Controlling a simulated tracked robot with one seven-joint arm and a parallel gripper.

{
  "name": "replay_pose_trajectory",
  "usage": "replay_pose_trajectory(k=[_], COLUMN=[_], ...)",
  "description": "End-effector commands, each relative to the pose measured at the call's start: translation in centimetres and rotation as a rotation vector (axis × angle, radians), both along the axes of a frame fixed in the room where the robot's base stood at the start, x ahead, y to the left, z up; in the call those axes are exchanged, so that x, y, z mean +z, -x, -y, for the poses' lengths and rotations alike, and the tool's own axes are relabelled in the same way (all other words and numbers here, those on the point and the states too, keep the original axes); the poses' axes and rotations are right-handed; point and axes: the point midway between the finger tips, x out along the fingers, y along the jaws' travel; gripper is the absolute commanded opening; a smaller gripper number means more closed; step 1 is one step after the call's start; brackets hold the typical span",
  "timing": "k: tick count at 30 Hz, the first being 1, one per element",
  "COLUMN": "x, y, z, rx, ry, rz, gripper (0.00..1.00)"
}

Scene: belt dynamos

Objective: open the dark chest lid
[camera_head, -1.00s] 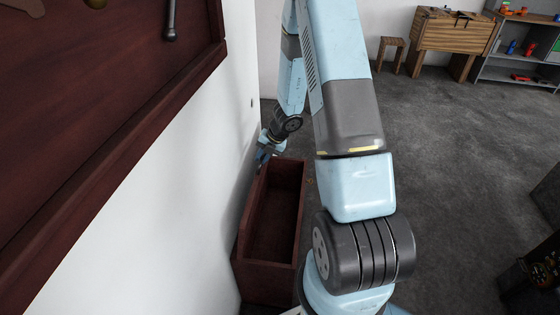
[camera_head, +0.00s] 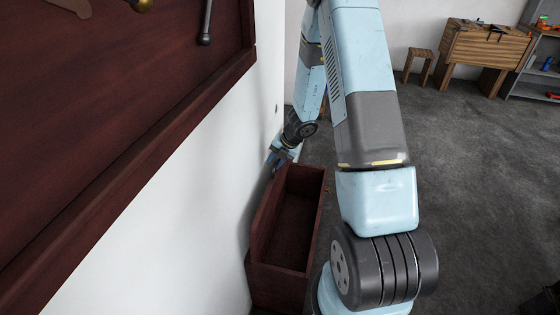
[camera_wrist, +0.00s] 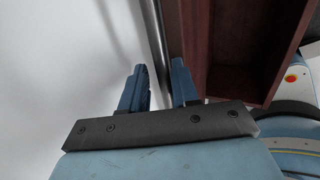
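The dark red-brown chest (camera_head: 281,286) stands on the floor against the white wall, and its inside shows empty. Its lid (camera_head: 266,212) stands up on the wall side, roughly upright. My gripper (camera_head: 274,160) is at the far end of the lid, close to the wall. In the wrist view my gripper (camera_wrist: 161,84) has its two fingers apart, with a gap between them. A grey metal bar (camera_wrist: 156,40) runs just beyond the gap, and the chest (camera_wrist: 245,45) is to the right. I cannot tell whether a finger touches the lid or bar.
A dark red tool board (camera_head: 120,110) hangs on the wall at left. A wooden workbench (camera_head: 487,48), a stool (camera_head: 419,62) and a grey shelf (camera_head: 535,70) stand at the back right. Open carpet lies right of my arm.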

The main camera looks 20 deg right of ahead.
Motion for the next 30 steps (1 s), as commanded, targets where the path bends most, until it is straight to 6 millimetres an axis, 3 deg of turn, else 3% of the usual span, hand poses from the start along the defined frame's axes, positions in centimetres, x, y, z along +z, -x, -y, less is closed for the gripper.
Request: replay_pose_trajectory(k=[11,30], x=[0.9,9.9], y=[0.1,2.7], z=[0.4,4.3], rx=[0.0,0.0], ry=[0.0,0.002], rz=[0.002,0.003], gripper=[0.29,0.29])
